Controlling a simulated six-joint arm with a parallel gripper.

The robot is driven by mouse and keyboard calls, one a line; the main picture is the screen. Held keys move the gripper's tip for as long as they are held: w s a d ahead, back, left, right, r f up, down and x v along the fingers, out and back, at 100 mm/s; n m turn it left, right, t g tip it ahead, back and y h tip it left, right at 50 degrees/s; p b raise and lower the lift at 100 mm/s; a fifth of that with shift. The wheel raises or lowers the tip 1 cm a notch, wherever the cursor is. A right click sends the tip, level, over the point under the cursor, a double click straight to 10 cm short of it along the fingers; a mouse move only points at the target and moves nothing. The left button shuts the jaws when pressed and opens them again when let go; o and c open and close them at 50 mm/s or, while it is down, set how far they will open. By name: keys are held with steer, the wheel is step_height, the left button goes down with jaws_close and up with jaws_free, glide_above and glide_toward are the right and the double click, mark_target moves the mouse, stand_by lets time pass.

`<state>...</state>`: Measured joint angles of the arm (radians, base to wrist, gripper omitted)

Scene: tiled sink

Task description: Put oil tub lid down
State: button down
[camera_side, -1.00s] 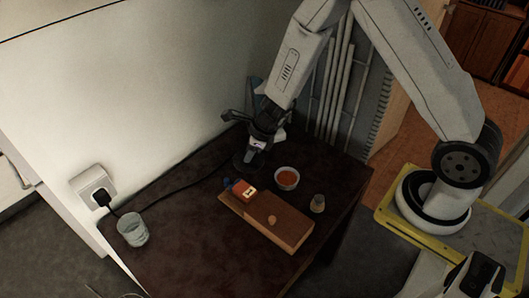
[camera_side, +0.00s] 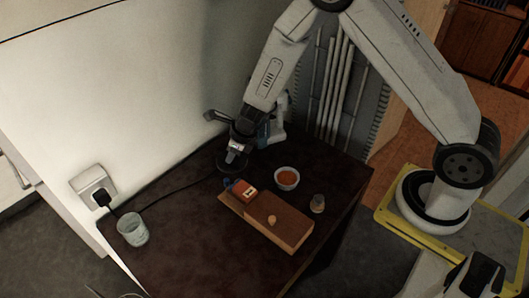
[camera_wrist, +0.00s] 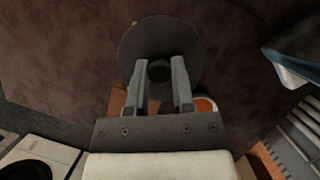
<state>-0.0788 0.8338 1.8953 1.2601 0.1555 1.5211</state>
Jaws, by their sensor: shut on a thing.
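The oil tub lid (camera_side: 229,166) is a dark round disc with a knob in its middle. My gripper (camera_side: 236,152) is shut on the knob, with the disc beyond the fingertips. In the side view it is over the far part of the dark table, left of a small bowl of orange contents (camera_side: 286,178). I cannot tell whether the lid touches the table. In the wrist view the lid (camera_wrist: 160,27) is at top centre, and my gripper's fingers (camera_wrist: 160,75) stand on both sides of the knob. The lid hides the table under it.
A wooden board (camera_side: 275,228) bears a red-orange box (camera_side: 245,190) and a small pale round thing (camera_side: 271,219). A small jar (camera_side: 317,203) stands right of the board. A blue-and-white object (camera_side: 275,125) is behind my gripper.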

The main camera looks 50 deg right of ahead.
mark_target(223, 154)
steer(key=shift+w+a+f, duration=0.1)
steer(key=shift+w+f, duration=0.3)
steer(key=shift+w, duration=0.4)
steer(key=shift+w+a+f, duration=0.1)
steer(key=shift+w+f, duration=0.25)
steer(key=shift+w, duration=0.45)
steer(key=w+f, duration=0.4)
steer(key=w, duration=0.1)
steer(key=w+f, duration=0.2)
steer(key=w, duration=0.1)
steer(key=shift+a+f, duration=0.15)
steer(key=shift+a, duration=0.25)
steer(key=shift+w+f, duration=0.65)
steer(key=shift+f, duration=0.1)
steer(key=shift+w+a+f, duration=0.1)
steer(key=shift+w+f, duration=0.05)
steer(key=shift+w, duration=0.05)
steer(key=shift+f, duration=1.5)
steer(key=shift+f, duration=0.15)
